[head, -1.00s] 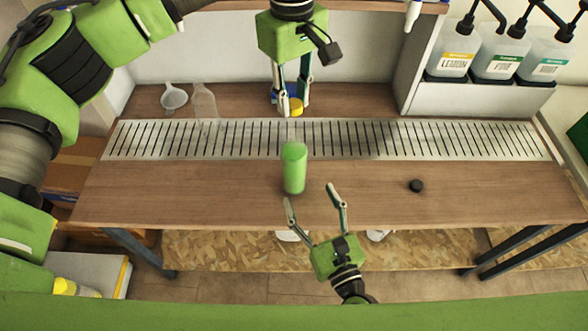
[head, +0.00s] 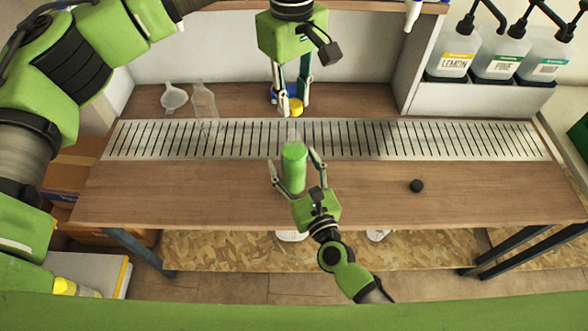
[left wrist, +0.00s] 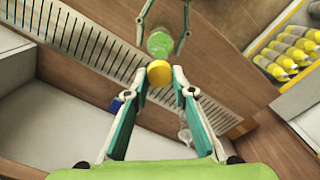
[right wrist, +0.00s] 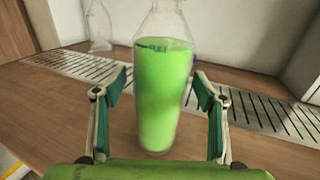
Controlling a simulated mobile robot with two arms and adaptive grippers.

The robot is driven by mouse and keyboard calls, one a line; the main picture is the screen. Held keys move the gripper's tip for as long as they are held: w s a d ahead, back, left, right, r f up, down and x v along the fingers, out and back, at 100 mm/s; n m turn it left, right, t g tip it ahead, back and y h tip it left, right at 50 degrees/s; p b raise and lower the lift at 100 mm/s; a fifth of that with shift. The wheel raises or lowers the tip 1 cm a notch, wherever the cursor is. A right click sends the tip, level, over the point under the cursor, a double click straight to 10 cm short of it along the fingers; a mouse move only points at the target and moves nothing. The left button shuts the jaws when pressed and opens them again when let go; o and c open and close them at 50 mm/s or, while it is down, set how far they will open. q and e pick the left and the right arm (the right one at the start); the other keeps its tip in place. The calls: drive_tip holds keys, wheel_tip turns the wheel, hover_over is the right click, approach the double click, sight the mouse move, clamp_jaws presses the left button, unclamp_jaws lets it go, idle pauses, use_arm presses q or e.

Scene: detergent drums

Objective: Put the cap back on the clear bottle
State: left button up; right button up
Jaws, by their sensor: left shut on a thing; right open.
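A clear bottle (head: 294,170) filled with green liquid stands upright on the bench; its open neck shows no cap. It also shows in the right wrist view (right wrist: 164,95) and the left wrist view (left wrist: 159,43). My left gripper (head: 294,114) points down behind the bottle, shut on a yellow cap (head: 296,107); the cap also shows in the left wrist view (left wrist: 159,74), between the fingertips. My right gripper (head: 291,157) is open, a finger on either side of the bottle; in the right wrist view gaps show between the fingers and the bottle.
An empty clear bottle (head: 204,103) and a funnel (head: 174,97) stand at the back left. A small black round thing (head: 416,186) lies on the right of the bench. A slotted metal grate (head: 450,140) crosses the bench. Labelled dispensers (head: 498,55) stand back right.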

sight(293, 115)
drive_tip(key=shift+c, duration=0.5)
drive_tip(key=c, duration=1.6)
use_arm(q)
drive_tip(key=shift+f, duration=2.45)
use_arm(e)
drive_tip(key=shift+c, duration=0.2)
use_arm(q)
drive_tip(key=shift+f, duration=0.9)
drive_tip(key=shift+f, duration=0.55)
